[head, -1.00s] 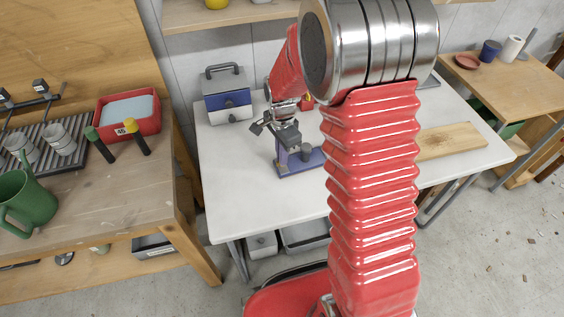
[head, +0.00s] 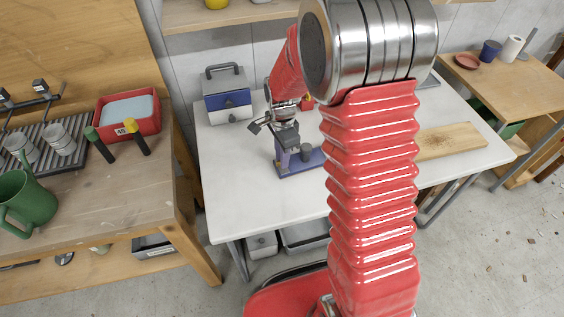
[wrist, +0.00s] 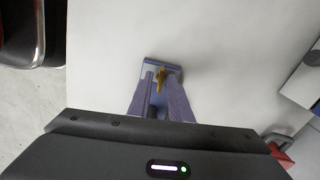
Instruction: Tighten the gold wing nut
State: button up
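The gold wing nut (wrist: 160,77) shows small in the wrist view, on a blue-purple fixture (wrist: 149,66). My gripper (wrist: 159,82) points down at it, one purple-grey finger on each side of the nut. The fingers stand apart with the nut at their tips; whether they press on it is too small to tell. In the head view my gripper (head: 284,158) is over the left part of the fixture's base (head: 302,165), and the wing nut cannot be made out there.
The fixture stands on a white table (head: 250,190) with a clear front left. A dark grey cylinder (head: 306,150) stands on its base. A blue and grey toolbox (head: 228,100) is behind to the left. A wooden board (head: 450,141) lies at the right, partly behind my arm.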

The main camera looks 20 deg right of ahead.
jog(key=shift+r, duration=0.15)
jog(key=shift+r, duration=2.95)
